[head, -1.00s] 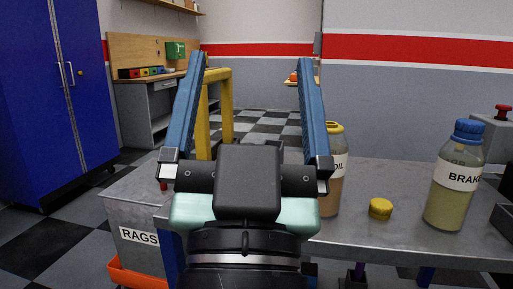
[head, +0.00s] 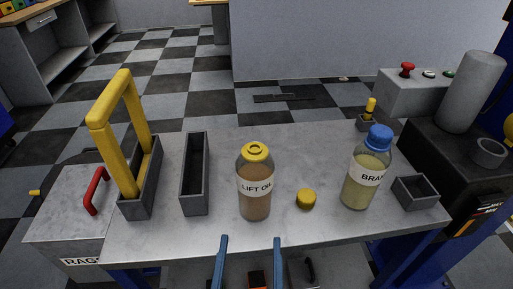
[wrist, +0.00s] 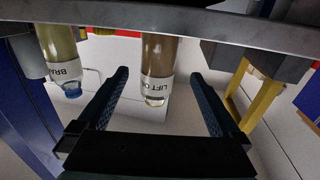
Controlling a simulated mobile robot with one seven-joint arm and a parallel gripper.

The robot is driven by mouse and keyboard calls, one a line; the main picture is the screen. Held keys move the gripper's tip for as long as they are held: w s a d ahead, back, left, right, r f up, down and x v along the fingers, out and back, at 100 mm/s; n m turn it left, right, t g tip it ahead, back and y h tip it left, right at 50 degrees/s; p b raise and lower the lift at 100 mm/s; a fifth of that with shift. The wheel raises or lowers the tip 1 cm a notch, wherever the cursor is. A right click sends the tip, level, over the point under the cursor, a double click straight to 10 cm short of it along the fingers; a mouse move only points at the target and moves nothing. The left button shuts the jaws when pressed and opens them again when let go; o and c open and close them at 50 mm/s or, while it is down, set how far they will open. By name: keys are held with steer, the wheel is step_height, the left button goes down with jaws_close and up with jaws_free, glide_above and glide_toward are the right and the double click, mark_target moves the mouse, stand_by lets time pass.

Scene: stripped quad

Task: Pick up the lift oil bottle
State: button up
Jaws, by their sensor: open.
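The lift oil bottle (head: 255,190) stands upright on the grey metal bench (head: 225,226), near its front edge. It holds brown liquid, has a white "LIFT OIL" label and shows yellow at its top. My gripper (head: 249,242) is open and empty at the bottom of the head view, on the near side of the bench edge, with the bottle straight ahead. In the wrist view the scene is upside down; the bottle (wrist: 160,55) appears between the open fingers (wrist: 160,75), apart from both. The fingers' distance to it is hard to judge.
Right of the bottle are a loose yellow cap (head: 306,199) and the blue-capped brake bottle (head: 367,170). A small open box (head: 415,193) lies further right. Left are a long grey tray (head: 194,175) and a yellow frame (head: 126,140). The bench behind the bottle is clear.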

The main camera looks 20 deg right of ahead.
mark_target(254, 208)
steer(key=shift+w+d+p, duration=0.25)
steer(key=shift+w+p, duration=0.1)
steer(key=shift+w, duration=0.15)
steer(key=p+x, duration=0.2)
steer(key=x, duration=0.3)
steer(key=shift+r, duration=0.1)
steer(key=shift+p+x, duration=1.05)
steer(key=shift+x, duration=2.25)
steer(key=shift+s+d, duration=0.1)
steer(key=shift+d, duration=0.05)
jaws_close()
